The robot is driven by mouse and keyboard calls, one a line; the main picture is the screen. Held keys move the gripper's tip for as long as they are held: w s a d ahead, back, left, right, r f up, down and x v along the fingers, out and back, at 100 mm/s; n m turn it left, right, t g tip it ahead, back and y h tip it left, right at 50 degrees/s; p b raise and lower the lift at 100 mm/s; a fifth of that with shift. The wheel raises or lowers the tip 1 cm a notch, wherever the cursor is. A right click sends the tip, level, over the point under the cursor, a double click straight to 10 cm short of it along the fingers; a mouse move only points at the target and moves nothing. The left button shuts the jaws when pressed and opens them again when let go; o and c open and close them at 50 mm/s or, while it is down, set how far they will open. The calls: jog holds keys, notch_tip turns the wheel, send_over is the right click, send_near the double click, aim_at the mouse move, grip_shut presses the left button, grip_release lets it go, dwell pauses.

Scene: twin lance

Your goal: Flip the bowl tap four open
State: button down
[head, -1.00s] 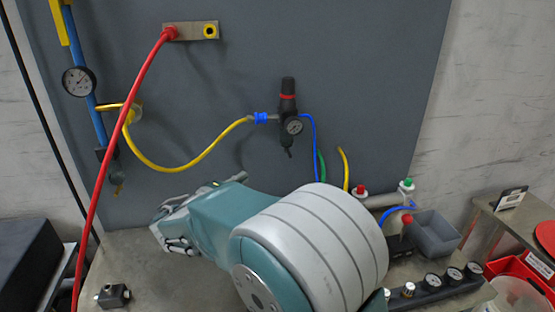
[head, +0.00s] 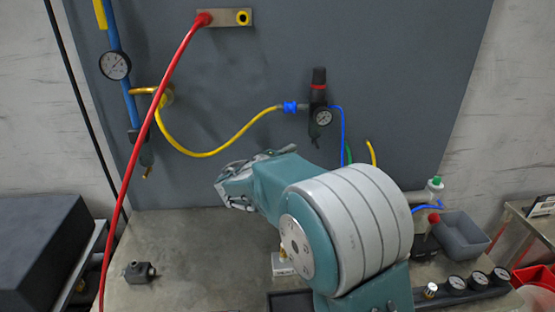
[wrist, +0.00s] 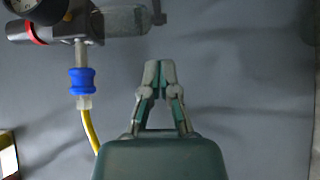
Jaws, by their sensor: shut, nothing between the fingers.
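A dark regulator (head: 318,100) with a red ring and a dial hangs on the grey panel in the head view. A small tap (head: 315,142) shows at the bottom of its bowl. In the wrist view the regulator lies sideways at the upper left, with its grey bowl (wrist: 126,20) and the tap (wrist: 158,13) at the bowl's right end. No number is readable, so I cannot confirm this is tap four. My gripper (wrist: 159,75) is shut and empty, apart from the tap, which appears beyond its fingertips. In the head view my gripper (head: 232,190) is left of and below the regulator.
A yellow hose (head: 205,152) runs to the regulator's left side through a blue fitting (wrist: 82,81). A red hose (head: 150,130) crosses the left side. A dark fitting (head: 140,272) lies on the bench (head: 190,250). A grey bin (head: 462,235) stands at right.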

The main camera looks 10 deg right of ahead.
aim_at(316, 143)
jog(key=shift+w+d, duration=0.15)
jog(key=shift+d, duration=1)
jog(key=shift+w+d, duration=0.1)
jog(key=shift+d, duration=1.05)
jog(key=shift+a, duration=0.1)
jog(key=shift+n+t+y, duration=0.3)
jog(key=shift+y, duration=0.1)
